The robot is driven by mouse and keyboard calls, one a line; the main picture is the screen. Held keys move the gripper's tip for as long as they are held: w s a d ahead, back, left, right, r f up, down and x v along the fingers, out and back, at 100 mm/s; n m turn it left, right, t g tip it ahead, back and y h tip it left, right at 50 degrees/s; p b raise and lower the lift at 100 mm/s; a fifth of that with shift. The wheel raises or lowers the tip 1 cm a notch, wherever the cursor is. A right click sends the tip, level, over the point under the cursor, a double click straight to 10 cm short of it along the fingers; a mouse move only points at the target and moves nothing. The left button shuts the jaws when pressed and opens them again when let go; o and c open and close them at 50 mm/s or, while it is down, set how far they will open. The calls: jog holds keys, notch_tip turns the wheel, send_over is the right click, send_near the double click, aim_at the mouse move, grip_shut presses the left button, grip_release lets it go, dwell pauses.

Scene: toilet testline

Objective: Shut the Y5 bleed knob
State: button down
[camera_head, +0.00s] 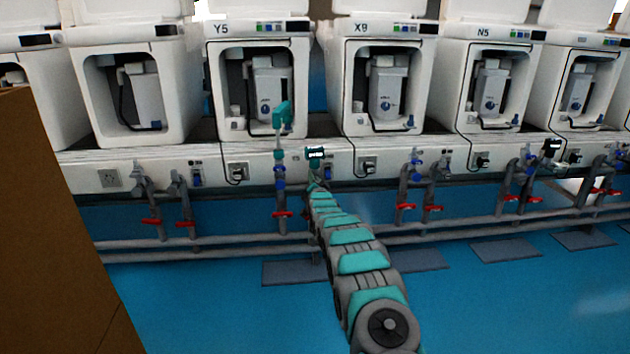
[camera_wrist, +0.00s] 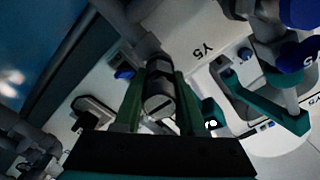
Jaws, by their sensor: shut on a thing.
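In the wrist view, my gripper (camera_wrist: 160,95) has its two green fingers closed on the sides of a grey round knob (camera_wrist: 159,104). The knob has a dark slot across its end face, slightly tilted in the picture. A printed Y5 label (camera_wrist: 203,50) is on the white panel beside it. In the head view, my gripper (camera_head: 315,157) is at the far end of my arm, at the pipework below the Y5 unit (camera_head: 218,65). The knob is too small to make out there.
A teal bracket-like part (camera_wrist: 262,103) stands close to the right of the fingers, by blue knobs (camera_wrist: 296,54). A socket with a dark plug (camera_wrist: 92,112) is on the left. In the head view, red-handled valves (camera_head: 282,214) line the pipes, and a brown panel (camera_head: 50,230) stands left.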

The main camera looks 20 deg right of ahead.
jog(key=shift+c, duration=2.4)
grip_release()
jog(key=shift+s, duration=0.1)
jog(key=shift+v, duration=3.8)
